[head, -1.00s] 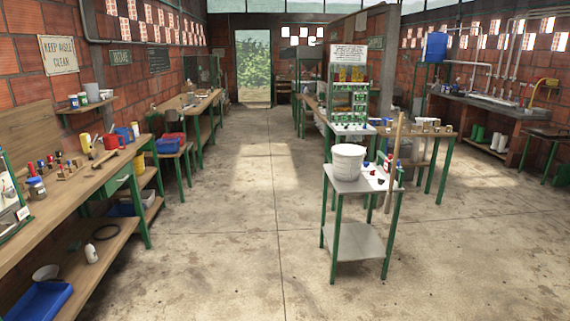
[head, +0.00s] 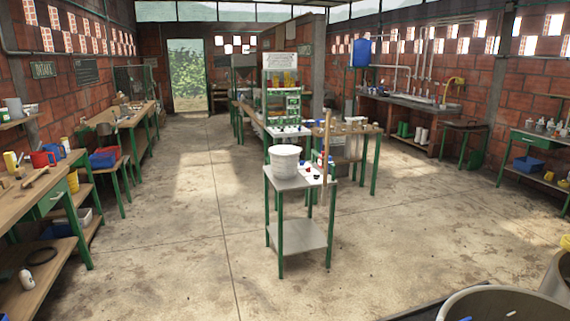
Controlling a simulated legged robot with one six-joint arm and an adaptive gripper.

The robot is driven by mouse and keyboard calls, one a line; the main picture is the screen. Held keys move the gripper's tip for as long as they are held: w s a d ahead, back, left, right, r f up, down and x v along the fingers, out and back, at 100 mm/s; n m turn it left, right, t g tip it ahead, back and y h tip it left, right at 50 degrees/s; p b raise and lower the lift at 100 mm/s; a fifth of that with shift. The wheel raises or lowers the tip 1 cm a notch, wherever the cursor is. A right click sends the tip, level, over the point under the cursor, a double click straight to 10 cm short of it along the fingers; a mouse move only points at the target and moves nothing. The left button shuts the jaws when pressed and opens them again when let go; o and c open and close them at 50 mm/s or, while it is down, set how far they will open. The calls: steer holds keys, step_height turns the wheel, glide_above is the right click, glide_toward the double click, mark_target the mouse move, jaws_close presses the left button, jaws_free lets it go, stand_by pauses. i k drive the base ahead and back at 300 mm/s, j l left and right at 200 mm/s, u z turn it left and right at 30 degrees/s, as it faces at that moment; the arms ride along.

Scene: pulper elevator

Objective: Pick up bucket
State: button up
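A white bucket (head: 285,161) stands upright on the left part of a small metal table (head: 299,184) with green legs, near the middle of the head view. Small red, blue and dark items (head: 313,172) lie beside it on the table's right part. A tall wooden pole (head: 327,148) stands upright at the table's right edge. My gripper is not in view. A blue tub (head: 102,159) and a larger blue container (head: 362,52) also show farther off.
Workbenches line the left wall (head: 62,190). A shelf display (head: 282,92) stands behind the small table. A large grey round vessel (head: 505,303) is at bottom right. The concrete floor (head: 170,265) in front and to the left is clear.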

mark_target(284, 159)
steer(key=i+j+u, duration=0.1)
steer(key=i+u, duration=0.15)
steer(key=i, duration=0.2)
steer(key=i+u, duration=0.3)
steer(key=i, duration=2.65)
steer(key=i+z, duration=0.2)
steer(key=i, duration=0.3)
steer(key=i+j+z, duration=0.25)
steer(key=i, duration=0.2)
steer(key=i+j+z, duration=0.2)
steer(key=i, duration=0.3)
steer(key=i+j+z, duration=0.25)
steer(key=i+z, duration=0.15)
